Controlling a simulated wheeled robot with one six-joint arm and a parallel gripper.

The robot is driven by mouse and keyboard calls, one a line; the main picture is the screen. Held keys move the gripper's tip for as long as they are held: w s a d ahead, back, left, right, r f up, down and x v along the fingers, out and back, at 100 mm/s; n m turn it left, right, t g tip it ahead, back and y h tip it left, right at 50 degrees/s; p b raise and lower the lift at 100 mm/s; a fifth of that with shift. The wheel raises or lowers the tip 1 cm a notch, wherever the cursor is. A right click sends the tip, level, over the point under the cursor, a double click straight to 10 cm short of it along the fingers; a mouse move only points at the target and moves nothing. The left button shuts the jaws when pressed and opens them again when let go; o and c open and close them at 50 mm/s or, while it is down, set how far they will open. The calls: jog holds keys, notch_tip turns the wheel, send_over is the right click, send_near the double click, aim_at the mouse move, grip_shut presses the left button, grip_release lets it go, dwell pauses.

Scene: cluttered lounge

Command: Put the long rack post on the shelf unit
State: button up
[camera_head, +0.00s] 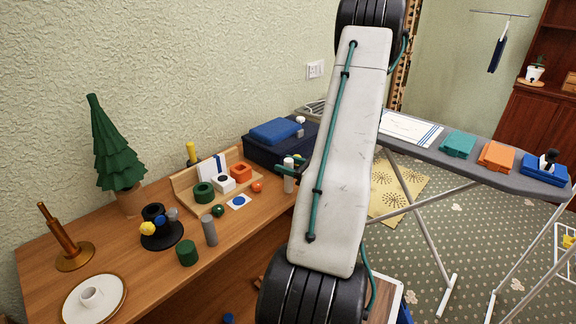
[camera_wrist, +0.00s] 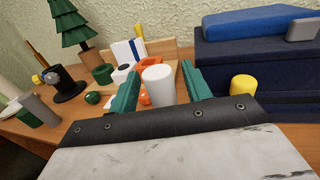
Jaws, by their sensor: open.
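Which piece is the long rack post I cannot tell for sure. A white upright cylinder (camera_head: 289,183) stands near the desk's right end; it also shows in the wrist view (camera_wrist: 158,86). My gripper (camera_head: 290,167) is open, its green fingers (camera_wrist: 160,88) on either side of the white cylinder, with gaps visible. A taller grey cylinder (camera_head: 209,231) stands at the desk's front edge, left of my gripper. A brown post on a round base (camera_head: 65,240) stands at the far left. The likely shelf unit is the dark brown wooden one (camera_head: 545,112) at the right, partly cut off.
The desk (camera_head: 160,277) holds a wooden rack (camera_head: 184,190) with coloured pieces, a green tree (camera_head: 115,155), a plate (camera_head: 108,303) and a dark blue case (camera_head: 262,151). An ironing board (camera_head: 424,150) with coloured stacks stands right.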

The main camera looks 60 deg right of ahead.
jog(key=s, duration=1.2)
jog(key=w+a+r+n+g+y, duration=0.4)
jog(key=w+a+n, duration=0.15)
jog(key=a, duration=0.35)
jog(key=w+a+r+n+g+y, duration=0.35)
jog(key=a+n, duration=0.25)
jog(key=a, duration=0.2)
jog(key=w+a+r+n+g+y, duration=0.4)
jog(key=w+a+r+n, duration=0.15)
jog(key=a, duration=0.35)
jog(key=s+a+r+n+g+h, duration=0.2)
jog(key=s+a+n+h, duration=0.3)
jog(key=a+n, duration=0.3)
jog(key=s+a+r+n+g+h, duration=0.3)
jog(key=s+a+n+h, duration=0.3)
jog(key=n, duration=0.5)
jog(key=shift+s+a+r, duration=0.2)
jog(key=shift+a+r, duration=0.4)
jog(key=shift+a, duration=0.65)
